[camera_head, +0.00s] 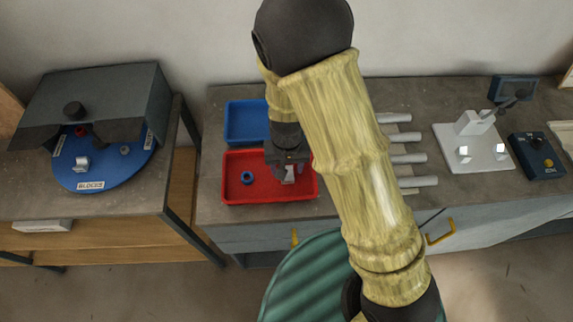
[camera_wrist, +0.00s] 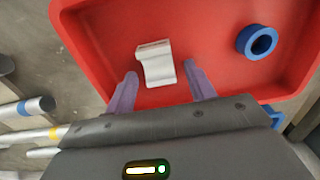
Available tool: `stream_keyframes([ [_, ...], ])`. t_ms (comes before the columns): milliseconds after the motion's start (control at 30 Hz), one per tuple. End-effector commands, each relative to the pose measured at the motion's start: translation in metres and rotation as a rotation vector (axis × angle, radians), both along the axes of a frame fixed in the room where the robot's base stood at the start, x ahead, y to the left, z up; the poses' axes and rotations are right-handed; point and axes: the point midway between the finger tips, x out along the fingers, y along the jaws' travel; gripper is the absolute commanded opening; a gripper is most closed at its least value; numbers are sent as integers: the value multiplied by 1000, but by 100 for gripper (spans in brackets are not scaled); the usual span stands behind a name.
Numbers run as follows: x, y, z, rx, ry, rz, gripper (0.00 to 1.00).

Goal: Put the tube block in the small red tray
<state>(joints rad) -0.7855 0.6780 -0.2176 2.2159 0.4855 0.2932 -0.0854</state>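The small red tray (camera_head: 237,191) sits on the middle counter, in front of a blue tray. In the wrist view its red floor (camera_wrist: 213,27) fills most of the picture. A pale grey block with curved sides (camera_wrist: 155,63) is in the tray area, just beyond and between my fingertips. A blue ring (camera_wrist: 257,42) lies in the tray to its right. I cannot tell for sure which piece is the tube block. My gripper (camera_head: 288,172) is low over the tray's right half. Its fingers (camera_wrist: 161,85) are apart, with gaps beside the pale block.
A blue turntable (camera_head: 113,174) labelled BLOCKS, with several small pieces, stands under a grey hood (camera_head: 97,95) at left. The blue tray (camera_head: 246,122) is behind the red one. Several grey tubes (camera_head: 408,158) lie right of my arm. A white fixture (camera_head: 473,148) stands farther right.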

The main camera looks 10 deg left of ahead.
Motion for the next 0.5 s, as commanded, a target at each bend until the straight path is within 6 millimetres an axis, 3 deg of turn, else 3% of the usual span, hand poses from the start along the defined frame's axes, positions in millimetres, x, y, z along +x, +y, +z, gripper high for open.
stream_keyframes([
  [300, 0, 0, 3, 0, 0, 0, 54],
  [500, 1, 1, 22, 3, -4, 3, 54],
])
